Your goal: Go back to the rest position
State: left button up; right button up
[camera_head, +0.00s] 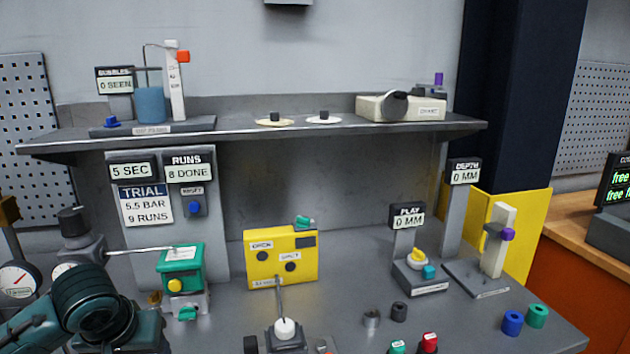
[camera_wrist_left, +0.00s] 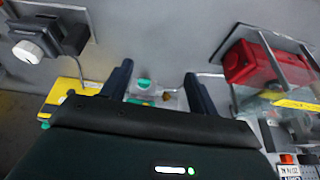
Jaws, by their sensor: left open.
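My left arm's dark teal links (camera_head: 90,305) show at the lower left of the head view. In the left wrist view my left gripper (camera_wrist_left: 158,76) is open, its two dark fingers apart with nothing held between them. A green and grey device (camera_wrist_left: 146,86) shows beyond the gap between the fingers, apart from them. In the head view the green valve actuator (camera_head: 180,270) with a yellow knob stands on the bench to the right of my left arm. My right gripper is in neither view.
A yellow box (camera_head: 281,260) stands mid-bench. Grey gauge stands labelled PLAY (camera_head: 407,238) and DEPTH (camera_head: 465,200) are at the right. A shelf (camera_head: 240,133) runs above the bench. Blue (camera_head: 512,323) and green (camera_head: 537,316) rings lie at front right. A red part (camera_wrist_left: 255,66) shows in the wrist view.

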pick_arm(q)
jog(key=s+d+f+m+h, duration=0.3)
jog(key=s+d+f+m, duration=0.1)
jog(key=s+d+f, duration=0.5)
jog(key=s+a+f+y, duration=0.2)
jog(key=s+f, duration=0.4)
jog(key=s, duration=0.5)
jog(key=w+d+f+t+h, duration=0.1)
jog(key=w+d+f+t, duration=0.1)
jog(key=f, duration=0.3)
jog(key=w+d+f+m+t+h, duration=0.1)
jog(key=w+d+f+t, duration=0.2)
jog(key=f, duration=0.2)
jog(key=shift+d+t+h, duration=0.25)
jog(key=shift+t+h, duration=0.05)
jog(key=shift+h, duration=0.1)
jog(key=shift+f, duration=0.1)
jog(key=shift+c, duration=0.3)
